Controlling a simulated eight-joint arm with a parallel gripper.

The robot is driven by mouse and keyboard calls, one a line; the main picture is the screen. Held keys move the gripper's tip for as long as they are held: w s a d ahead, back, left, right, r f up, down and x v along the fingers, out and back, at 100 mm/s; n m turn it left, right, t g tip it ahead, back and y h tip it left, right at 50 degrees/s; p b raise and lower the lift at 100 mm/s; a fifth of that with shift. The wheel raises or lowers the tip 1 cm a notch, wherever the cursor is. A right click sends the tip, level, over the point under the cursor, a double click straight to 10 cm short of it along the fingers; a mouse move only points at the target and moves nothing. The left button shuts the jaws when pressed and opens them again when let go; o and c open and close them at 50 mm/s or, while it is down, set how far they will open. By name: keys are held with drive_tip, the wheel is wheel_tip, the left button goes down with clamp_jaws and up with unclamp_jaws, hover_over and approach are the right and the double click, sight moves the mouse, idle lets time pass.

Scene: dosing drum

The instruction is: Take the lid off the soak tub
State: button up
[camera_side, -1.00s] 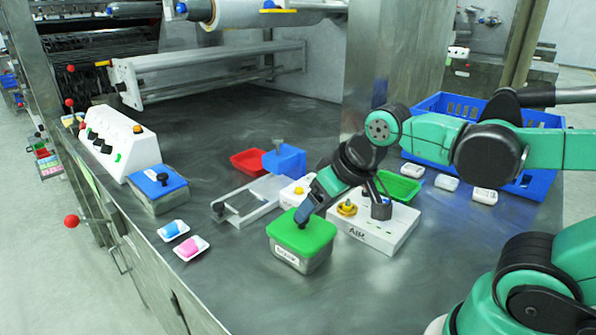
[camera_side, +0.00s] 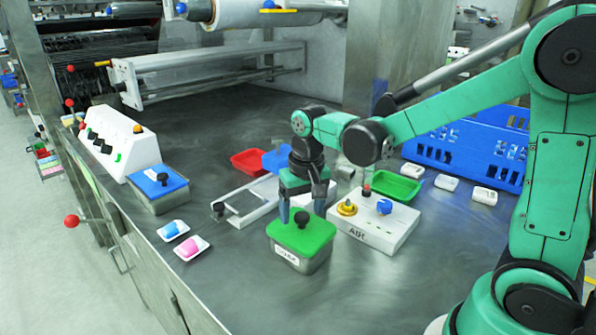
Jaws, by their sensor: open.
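The soak tub (camera_side: 303,262) is a grey metal box with a white label on its front, standing on the steel table. Its green lid (camera_side: 285,233) lies on top of it, with a black knob (camera_side: 302,219) in the middle. My gripper (camera_side: 302,213) points down with its blue fingers spread, at the far side of the lid near the knob. In this view the fingers show one on each side of the knob. I cannot tell whether they touch the knob or the lid. The gripper holds nothing that I can see.
A white AIR box (camera_side: 372,236) with a yellow knob stands close right of the tub. A blue-lidded metal tub (camera_side: 158,190) and two small trays (camera_side: 190,247) are to the left. A white frame (camera_side: 245,205), red tray (camera_side: 249,162) and green tray (camera_side: 397,187) lie behind. The table's front left is clear.

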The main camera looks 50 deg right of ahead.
drive_tip(key=shift+f, duration=0.55)
drive_tip(key=shift+c, duration=0.2)
clamp_jaws()
drive_tip(key=shift+r, duration=0.1)
